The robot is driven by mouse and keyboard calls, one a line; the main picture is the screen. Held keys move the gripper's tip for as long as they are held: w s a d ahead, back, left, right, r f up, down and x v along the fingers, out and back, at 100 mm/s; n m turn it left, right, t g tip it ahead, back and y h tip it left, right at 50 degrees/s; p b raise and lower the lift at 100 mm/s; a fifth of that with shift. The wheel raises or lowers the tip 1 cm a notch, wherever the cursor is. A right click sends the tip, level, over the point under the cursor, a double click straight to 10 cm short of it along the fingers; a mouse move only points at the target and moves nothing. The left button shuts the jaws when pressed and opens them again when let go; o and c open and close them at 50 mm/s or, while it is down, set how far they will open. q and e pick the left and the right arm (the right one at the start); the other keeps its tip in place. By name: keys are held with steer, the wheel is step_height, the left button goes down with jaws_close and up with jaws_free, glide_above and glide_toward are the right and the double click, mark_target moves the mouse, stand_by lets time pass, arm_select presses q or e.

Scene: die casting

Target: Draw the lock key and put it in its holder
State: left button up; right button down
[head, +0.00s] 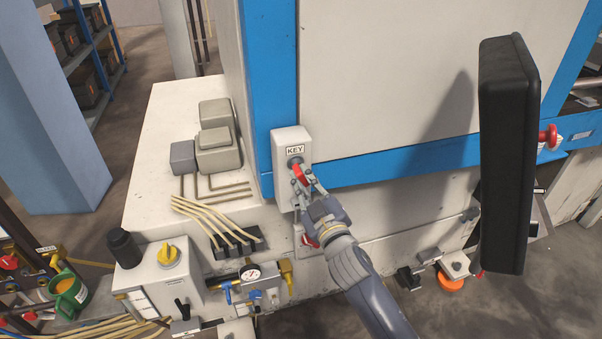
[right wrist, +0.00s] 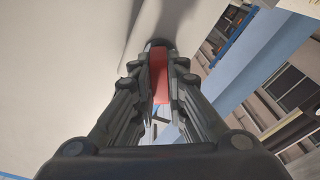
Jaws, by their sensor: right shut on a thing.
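The lock key has a red handle (head: 300,175) and sits at the lock on the grey box marked KEY (head: 292,140), on the machine's blue corner post. My right gripper (head: 304,184) is shut on the red key handle, which also shows between the fingers in the right wrist view (right wrist: 159,78). The handle meets a dark round part at its far end; whether the key is fully seated there I cannot tell. Another red part (head: 308,240) shows below, partly hidden by my gripper; I cannot tell if it belongs to the holder. My left gripper is not in view.
A tall black panel (head: 508,150) stands at the right. A grey control box with a yellow knob (head: 169,255), a gauge (head: 252,272) and hoses crowd the lower left. A red button (head: 549,137) sits at the far right. Open floor shows at the lower right.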

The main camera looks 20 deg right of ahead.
mark_target(304, 181)
steer(key=shift+n+y+p, duration=0.4)
steer(key=shift+n+p, duration=0.5)
steer(key=shift+n, duration=0.8)
steer(key=shift+n+g+p, duration=0.4)
steer(key=shift+n+p, duration=0.35)
steer(key=shift+n, duration=0.75)
steer(key=shift+r+n+p, duration=0.1)
steer(key=shift+n+p, duration=1.25)
steer(key=shift+n, duration=0.85)
steer(key=shift+n+g+p, duration=0.3)
steer(key=shift+n+p, duration=0.1)
steer(key=shift+n, duration=0.5)
steer(key=shift+s+d, duration=0.1)
steer(key=shift+s, duration=0.65)
steer(key=shift+s, duration=1.4)
